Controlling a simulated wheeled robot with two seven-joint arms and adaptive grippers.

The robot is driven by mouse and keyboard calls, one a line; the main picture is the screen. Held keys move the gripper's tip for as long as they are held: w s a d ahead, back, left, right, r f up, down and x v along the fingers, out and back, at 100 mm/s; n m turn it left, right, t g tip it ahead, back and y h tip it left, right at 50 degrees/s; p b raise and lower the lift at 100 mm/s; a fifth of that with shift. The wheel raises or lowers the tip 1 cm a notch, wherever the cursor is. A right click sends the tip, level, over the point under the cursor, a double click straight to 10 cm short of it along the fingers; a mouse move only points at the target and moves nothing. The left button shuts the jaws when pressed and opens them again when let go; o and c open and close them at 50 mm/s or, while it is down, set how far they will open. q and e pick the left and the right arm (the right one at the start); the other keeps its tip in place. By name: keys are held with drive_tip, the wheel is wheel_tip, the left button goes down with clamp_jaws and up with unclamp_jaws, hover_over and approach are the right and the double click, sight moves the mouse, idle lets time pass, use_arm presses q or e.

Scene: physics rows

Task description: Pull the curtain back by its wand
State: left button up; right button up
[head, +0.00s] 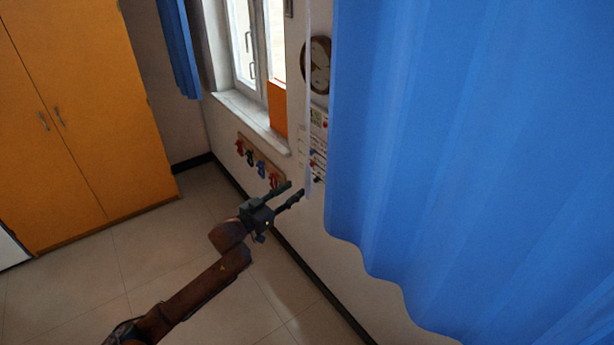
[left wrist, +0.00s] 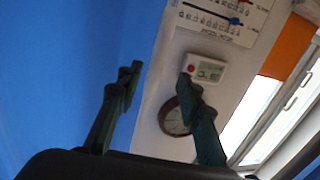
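The blue curtain (head: 450,150) hangs in wavy folds over the right half of the head view. A thin pale wand (head: 308,120) hangs straight down beside the curtain's left edge. My left gripper (head: 296,189) is open, its fingers pointing right and up, close to the wand's lower end. I cannot tell whether it touches the wand. In the left wrist view the two fingers (left wrist: 160,75) are spread apart, with the curtain (left wrist: 70,70) behind the left finger. I cannot make out the wand clearly between them. My right gripper is not in view.
Behind are a window (head: 256,45), a sill (head: 250,118), an orange panel (head: 277,108), a round clock (head: 318,65) and a hook rack (head: 260,162) on the wall. An orange cupboard (head: 80,110) stands at left. Tiled floor (head: 150,250) is clear.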

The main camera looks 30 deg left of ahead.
sight(308, 179)
use_arm(q)
drive_tip(key=w, duration=0.2)
drive_tip(key=w+d, duration=0.1)
drive_tip(key=w, duration=0.2)
drive_tip(key=w+d, duration=0.1)
drive_tip(key=w, duration=0.1)
drive_tip(key=shift+w+r+p, duration=0.3)
drive_tip(key=shift+r, duration=0.05)
drive_tip(key=shift+c, duration=0.6)
clamp_jaws()
